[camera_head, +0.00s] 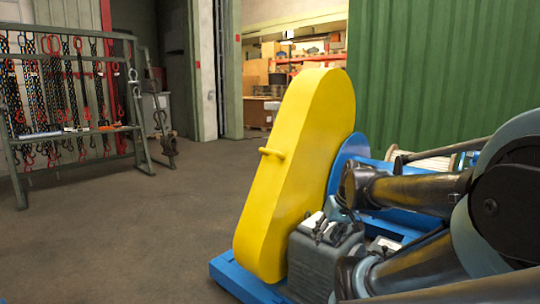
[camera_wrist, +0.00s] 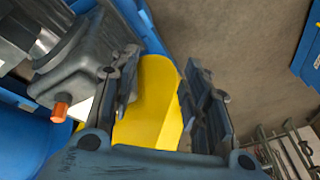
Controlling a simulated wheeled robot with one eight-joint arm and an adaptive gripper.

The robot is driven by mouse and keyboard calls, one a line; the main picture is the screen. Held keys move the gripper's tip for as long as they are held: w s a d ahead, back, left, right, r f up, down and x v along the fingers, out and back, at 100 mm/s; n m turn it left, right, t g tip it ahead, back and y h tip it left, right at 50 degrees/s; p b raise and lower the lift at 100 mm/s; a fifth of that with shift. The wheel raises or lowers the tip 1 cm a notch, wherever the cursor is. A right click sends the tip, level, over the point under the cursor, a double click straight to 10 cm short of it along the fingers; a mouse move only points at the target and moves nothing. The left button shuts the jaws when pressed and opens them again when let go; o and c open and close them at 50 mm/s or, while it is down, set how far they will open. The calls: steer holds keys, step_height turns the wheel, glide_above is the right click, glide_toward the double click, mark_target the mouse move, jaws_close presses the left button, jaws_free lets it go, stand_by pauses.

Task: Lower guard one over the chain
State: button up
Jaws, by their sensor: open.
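The yellow guard (camera_head: 300,165) stands tilted to the right in the head view, its rounded top up and its lower end at the blue base (camera_head: 245,283). A yellow handle (camera_head: 271,153) sticks out of its left face. I see no chain; the guard may hide it. In the wrist view my gripper (camera_wrist: 160,62) is open, with its two dark fingers apart. Part of the yellow guard (camera_wrist: 155,85) shows between and beyond the fingers. I cannot tell whether they touch it. My gripper's fingers are not clear in the head view.
A grey housing (camera_head: 322,262) stands close beside the guard; the wrist view shows a grey housing (camera_wrist: 75,70) with an orange plug (camera_wrist: 61,108) left of my fingers. A blue disc (camera_head: 348,160) is behind the guard. A chain rack (camera_head: 70,130) stands far left. The floor between is clear.

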steer(key=w+a+r+n+t+y, duration=0.1)
steer(key=w+a+r+y, duration=0.15)
steer(key=w, duration=0.25)
steer(key=w+a+r+n+t+y, duration=0.1)
steer(key=w+a+r+n+y, duration=0.1)
steer(key=w+a+r, duration=0.3)
steer(key=n+t+y, duration=0.3)
steer(key=t+y, duration=0.3)
steer(key=y, duration=0.1)
glide_toward(269, 151)
steer(key=x, duration=0.7)
steer(key=w+x, duration=0.1)
steer(key=x, duration=0.3)
steer(key=shift+d+f, duration=0.3)
steer(key=shift+d, duration=0.05)
jaws_close()
steer(key=shift+w, duration=0.15)
